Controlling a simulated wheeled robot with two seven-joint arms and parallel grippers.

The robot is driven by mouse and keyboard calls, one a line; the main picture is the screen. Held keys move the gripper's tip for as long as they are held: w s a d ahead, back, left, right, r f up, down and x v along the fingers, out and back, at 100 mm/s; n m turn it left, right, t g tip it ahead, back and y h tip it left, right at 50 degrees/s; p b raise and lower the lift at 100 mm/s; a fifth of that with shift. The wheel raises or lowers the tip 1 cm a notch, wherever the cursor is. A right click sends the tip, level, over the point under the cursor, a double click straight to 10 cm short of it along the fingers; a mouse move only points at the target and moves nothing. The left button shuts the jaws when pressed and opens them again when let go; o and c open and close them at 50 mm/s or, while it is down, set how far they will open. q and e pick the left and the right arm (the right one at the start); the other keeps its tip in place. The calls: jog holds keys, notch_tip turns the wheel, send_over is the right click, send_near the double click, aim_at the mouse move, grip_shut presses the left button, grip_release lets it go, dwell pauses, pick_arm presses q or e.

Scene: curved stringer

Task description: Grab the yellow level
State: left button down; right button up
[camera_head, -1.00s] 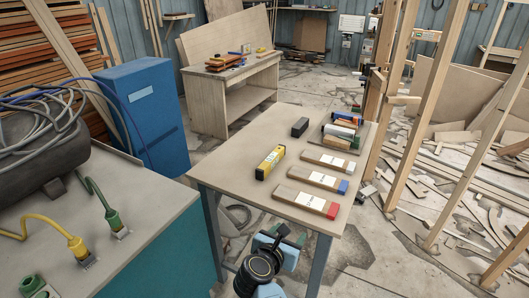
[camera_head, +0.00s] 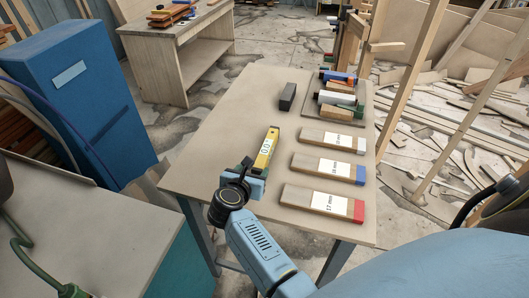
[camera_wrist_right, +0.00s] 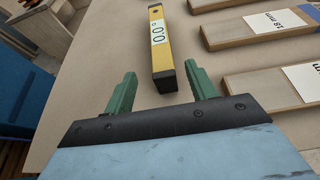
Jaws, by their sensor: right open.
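The yellow level (camera_head: 267,147) lies on the wooden table, with a black end toward me and a white "0.0" display on its face. It also shows in the right wrist view (camera_wrist_right: 161,40), pointing away from my gripper. My right gripper (camera_head: 247,172) is at the level's near end. In the right wrist view its two green fingers (camera_wrist_right: 160,78) are spread and empty, one on each side of the level's near end in the picture. I cannot tell how high the fingertips are above the table. My left gripper is not in view.
Three labelled wooden blocks with white (camera_head: 333,139), blue (camera_head: 327,168) and red (camera_head: 322,202) ends lie right of the level. A dark block (camera_head: 287,96) and several tools (camera_head: 340,98) lie farther back. The table's left part (camera_head: 205,150) is clear. A blue cabinet (camera_head: 75,100) stands left.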

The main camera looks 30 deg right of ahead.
aim_at(260, 161)
jog(key=x, duration=0.3)
jog(key=shift+b, duration=0.4)
jog(key=b+x, duration=0.1)
jog(key=x, duration=0.1)
jog(key=b+x, duration=0.1)
jog(key=x, duration=0.1)
jog(key=shift+d+f, duration=0.1)
jog(key=shift+f, duration=0.3)
jog(key=shift+w+d+f, duration=0.1)
jog(key=shift+w+d, duration=0.15)
jog(key=shift+d, duration=0.05)
jog(key=c, duration=1.2)
